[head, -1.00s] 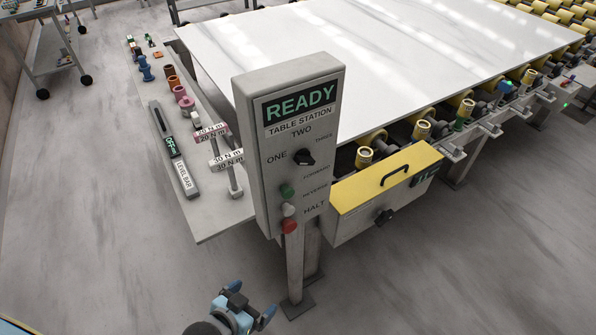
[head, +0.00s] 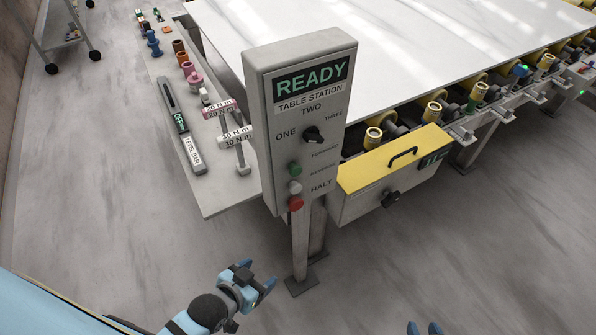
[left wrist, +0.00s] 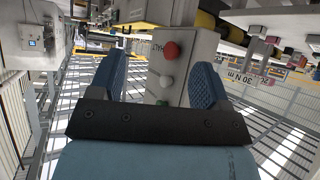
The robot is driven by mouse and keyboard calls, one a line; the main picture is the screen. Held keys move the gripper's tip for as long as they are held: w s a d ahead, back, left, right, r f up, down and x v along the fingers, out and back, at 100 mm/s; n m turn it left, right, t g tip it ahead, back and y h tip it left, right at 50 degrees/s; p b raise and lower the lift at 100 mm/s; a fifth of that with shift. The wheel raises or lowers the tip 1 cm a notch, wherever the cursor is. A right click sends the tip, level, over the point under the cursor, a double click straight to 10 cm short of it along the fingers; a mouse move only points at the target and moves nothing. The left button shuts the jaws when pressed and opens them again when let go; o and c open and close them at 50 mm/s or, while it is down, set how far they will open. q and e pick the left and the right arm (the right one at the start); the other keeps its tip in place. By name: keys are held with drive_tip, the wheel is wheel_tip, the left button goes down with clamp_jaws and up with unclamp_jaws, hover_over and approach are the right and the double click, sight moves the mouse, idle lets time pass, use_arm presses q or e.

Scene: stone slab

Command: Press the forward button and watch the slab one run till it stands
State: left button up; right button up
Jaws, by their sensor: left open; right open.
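The control post (head: 262,120) has a display reading READY and a plate reading TABLE STATION. Its black selector knob (head: 313,134) sits among ONE, TWO and THREE; I cannot tell its exact setting. Below are the green forward button (head: 295,169), the white reverse button (head: 295,187) and the red halt button (head: 296,203). The white slab (head: 400,50) lies flat on the roller table behind. My left gripper (head: 256,277) is open and empty, below and in front of the post. In the left wrist view, the red button (left wrist: 171,50) shows between its fingers. My right gripper (head: 425,328) barely shows at the bottom edge.
A side shelf (head: 222,203) left of the post holds a level bar (head: 182,125), torque tools and coloured parts. A yellow-topped box (head: 395,160) stands right of the post. The floor in front is clear. A wheeled cart (head: 65,30) stands far left.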

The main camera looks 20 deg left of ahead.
use_arm(q)
clamp_jaws()
idle(1.4)
